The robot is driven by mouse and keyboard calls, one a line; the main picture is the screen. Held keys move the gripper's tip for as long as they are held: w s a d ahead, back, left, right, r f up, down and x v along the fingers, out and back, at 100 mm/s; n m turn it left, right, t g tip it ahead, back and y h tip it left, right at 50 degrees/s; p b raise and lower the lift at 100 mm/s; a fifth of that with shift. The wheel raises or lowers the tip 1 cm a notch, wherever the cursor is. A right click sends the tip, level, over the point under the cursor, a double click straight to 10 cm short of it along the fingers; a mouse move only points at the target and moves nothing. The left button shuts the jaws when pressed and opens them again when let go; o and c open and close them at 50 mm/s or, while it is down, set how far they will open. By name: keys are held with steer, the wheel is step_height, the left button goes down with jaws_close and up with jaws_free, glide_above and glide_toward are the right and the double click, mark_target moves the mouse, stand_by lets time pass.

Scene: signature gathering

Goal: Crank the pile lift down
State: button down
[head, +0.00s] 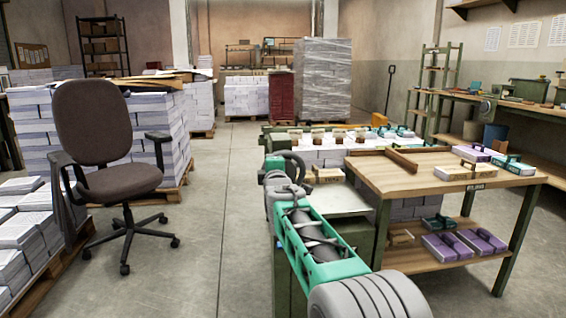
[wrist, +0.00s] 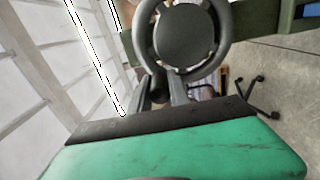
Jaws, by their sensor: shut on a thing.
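A dark grey handwheel (head: 297,160) with a round hub is at the near end of the green pile lift machine (head: 274,163). In the wrist view the handwheel (wrist: 186,35) fills the top middle. My gripper (wrist: 165,90) reaches it from below, its two dark fingers close together and shut at the lower rim; the exact contact is partly hidden. In the head view my green arm runs up from the bottom to the wheel, and my gripper is hard to make out there. White paper stacks (head: 330,155) stand in the machine behind the wheel.
A wooden table (head: 420,178) with boxes and a lower shelf stands close on the right of my arm. An office chair (head: 105,130) and paper pallets (head: 60,115) stand at the left. Open floor (head: 225,200) lies between.

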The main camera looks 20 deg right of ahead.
steer(key=shift+w+a+f+n, duration=0.1)
steer(key=shift+a+f+n, duration=0.2)
steer(key=shift+f+n, duration=0.9)
steer(key=shift+a+f+n, duration=0.35)
steer(key=shift+f+n, duration=0.05)
steer(key=shift+n, duration=1.45)
steer(key=shift+w+a+f+n, duration=0.1)
steer(key=shift+a+f+n, duration=0.2)
steer(key=shift+f+n, duration=0.9)
steer(key=shift+r+n, duration=0.35)
steer(key=shift+n, duration=0.1)
steer(key=c, duration=1.2)
jaws_free()
steer(key=shift+c, duration=0.2)
